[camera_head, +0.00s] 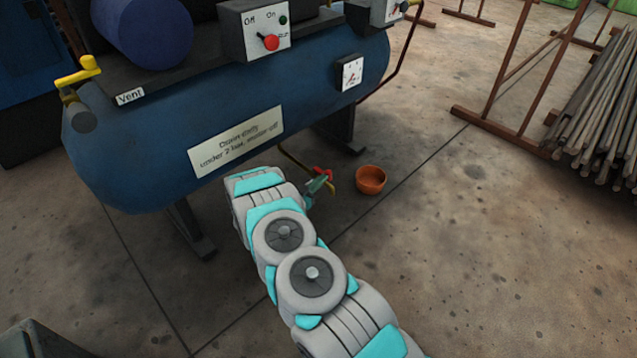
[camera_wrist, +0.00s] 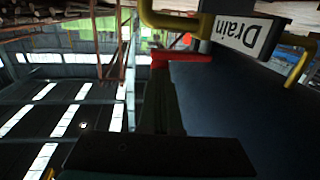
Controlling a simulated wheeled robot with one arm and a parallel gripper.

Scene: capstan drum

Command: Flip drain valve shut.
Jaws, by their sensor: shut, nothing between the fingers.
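The drain valve's red handle (camera_head: 323,172) shows low under the blue tank in the head view, beside a thin yellow pipe (camera_head: 331,186). My gripper (camera_head: 318,184) is right at the handle there and partly covers it. In the wrist view the red handle (camera_wrist: 180,52) lies across the picture just beyond the tips of my shut gripper (camera_wrist: 162,72), close below the yellow pipe (camera_wrist: 165,20). The "Drain" label (camera_wrist: 245,36) appears upside down to the right. I cannot tell whether the fingers touch the handle. My gripper holds nothing.
The blue tank (camera_head: 300,85) stands close above my arm, with a support leg (camera_head: 340,136) behind. An orange bowl (camera_head: 371,180) sits on the floor right of the valve. A rusty frame (camera_head: 520,100) and stacked pipes (camera_head: 600,120) stand farther right. Floor in front is clear.

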